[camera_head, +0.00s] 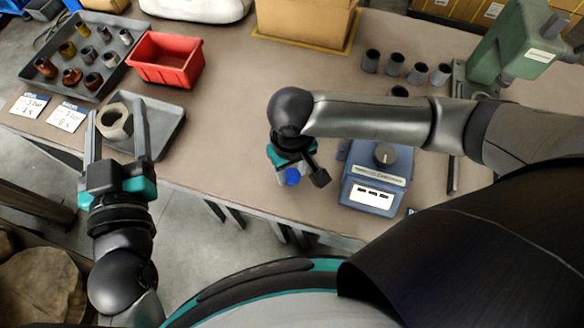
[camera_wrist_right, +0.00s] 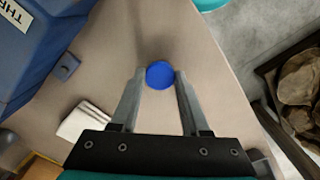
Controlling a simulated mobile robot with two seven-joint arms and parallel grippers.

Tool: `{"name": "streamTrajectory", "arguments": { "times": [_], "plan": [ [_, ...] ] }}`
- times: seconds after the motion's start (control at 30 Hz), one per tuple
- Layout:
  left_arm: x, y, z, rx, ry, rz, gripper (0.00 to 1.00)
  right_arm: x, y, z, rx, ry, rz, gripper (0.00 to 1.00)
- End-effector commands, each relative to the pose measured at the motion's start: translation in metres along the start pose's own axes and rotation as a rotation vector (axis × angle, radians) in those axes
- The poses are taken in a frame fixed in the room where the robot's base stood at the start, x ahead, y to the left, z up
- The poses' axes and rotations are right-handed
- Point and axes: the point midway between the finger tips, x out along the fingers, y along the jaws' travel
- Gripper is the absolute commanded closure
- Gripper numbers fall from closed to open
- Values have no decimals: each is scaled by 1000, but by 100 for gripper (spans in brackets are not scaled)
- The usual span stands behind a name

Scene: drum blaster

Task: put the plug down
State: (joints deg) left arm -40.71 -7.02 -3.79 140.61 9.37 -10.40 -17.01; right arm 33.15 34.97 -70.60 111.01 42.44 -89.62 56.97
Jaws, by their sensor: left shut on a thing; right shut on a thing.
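The blue plug (camera_head: 292,177) is a small round cap held at the tips of my right gripper (camera_head: 289,176), above the bench near its front edge. In the right wrist view the plug (camera_wrist_right: 160,74) sits between the two fingertips of the right gripper (camera_wrist_right: 160,76), with bench surface behind it. I cannot tell its height above the bench. My left gripper (camera_head: 116,108) is shut on a pale grey-tan hollow fitting (camera_head: 114,121), at the dark grey tray (camera_head: 166,130). I cannot tell whether the fitting touches the tray.
A blue device (camera_head: 374,180) with a dial stands right of the right gripper. A red bin (camera_head: 166,58), a parts tray (camera_head: 80,52), and white cards (camera_head: 66,117) are at the left. Several grey cylinders (camera_head: 394,65) and a green machine (camera_head: 515,45) stand at the right. The bench centre is clear.

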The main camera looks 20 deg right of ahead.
Motion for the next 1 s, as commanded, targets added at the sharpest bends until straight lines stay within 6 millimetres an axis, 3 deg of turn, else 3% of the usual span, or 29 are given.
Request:
{"name": "streamTrajectory", "arguments": {
  "times": [0.03,0.27,0.6,0.77,1.0],
  "plan": [
    [0,0,-1,0,3,0,100,0,0,0,0,0,-1,51],
    [0,0,-1,0,3,0,100,0,0,0,0,0,0,25],
    [0,0,0,0,3,0,100,-3,0,0,0,1,1,24],
    [0,0,-13,0,3,0,100,-31,0,0,1,2,0,24],
    [0,0,-33,0,3,0,100,-85,0,-1,0,3,-1,24]
  ]
}}
